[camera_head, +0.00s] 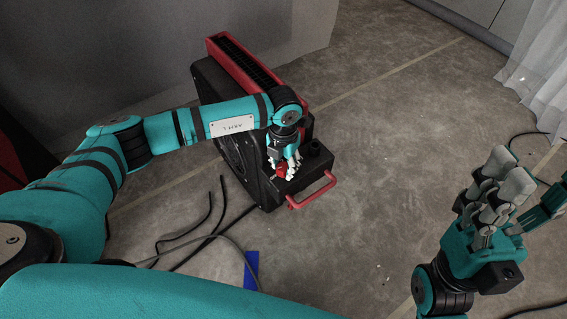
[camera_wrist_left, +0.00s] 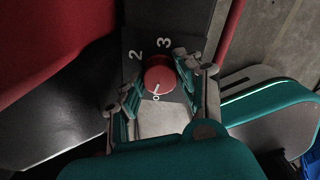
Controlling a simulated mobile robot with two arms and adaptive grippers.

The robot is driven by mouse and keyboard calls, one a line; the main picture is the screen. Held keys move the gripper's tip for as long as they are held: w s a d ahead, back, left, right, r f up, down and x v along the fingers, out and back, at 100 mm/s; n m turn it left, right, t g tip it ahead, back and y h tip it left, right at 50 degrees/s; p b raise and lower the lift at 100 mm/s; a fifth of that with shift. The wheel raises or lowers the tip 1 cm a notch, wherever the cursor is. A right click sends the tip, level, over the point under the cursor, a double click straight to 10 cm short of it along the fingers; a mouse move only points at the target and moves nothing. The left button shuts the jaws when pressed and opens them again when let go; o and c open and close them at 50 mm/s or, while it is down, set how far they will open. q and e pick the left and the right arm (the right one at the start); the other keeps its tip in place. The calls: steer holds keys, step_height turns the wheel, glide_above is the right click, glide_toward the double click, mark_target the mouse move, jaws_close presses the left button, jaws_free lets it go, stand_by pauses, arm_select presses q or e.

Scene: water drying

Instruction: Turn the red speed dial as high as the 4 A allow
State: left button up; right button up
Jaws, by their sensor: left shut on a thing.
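The red speed dial (camera_wrist_left: 159,70) sits on a dark panel of the black and red machine (camera_head: 240,135). In the left wrist view its white pointer mark is towards the 0, and a 2 and a 3 are printed beyond it. My left gripper (camera_wrist_left: 155,82) has its fingers on both sides of the dial, shut on it. In the head view this gripper (camera_head: 286,164) reaches down onto the machine's top end, and only a little red of the dial shows. My right gripper (camera_head: 515,200) is open and empty, away at the right. No ammeter reading is visible.
A red handle (camera_head: 312,191) sticks out of the machine's near end, beside a dark round knob or port (camera_head: 314,148). Dark cables (camera_head: 205,225) and a blue patch (camera_head: 251,268) lie on the floor. Bare floor (camera_head: 400,120) lies right of the machine; a pale curtain (camera_head: 540,80) hangs far right.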

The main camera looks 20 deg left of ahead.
mark_target(284, 167)
arm_select(q)
steer(key=m, duration=1.2)
steer(key=shift+m, duration=0.3)
stand_by(0.4)
steer(key=o, duration=1.1)
steer(key=shift+o, duration=0.2)
steer(key=shift+r, duration=0.1)
step_height(284, 167, up, 12)
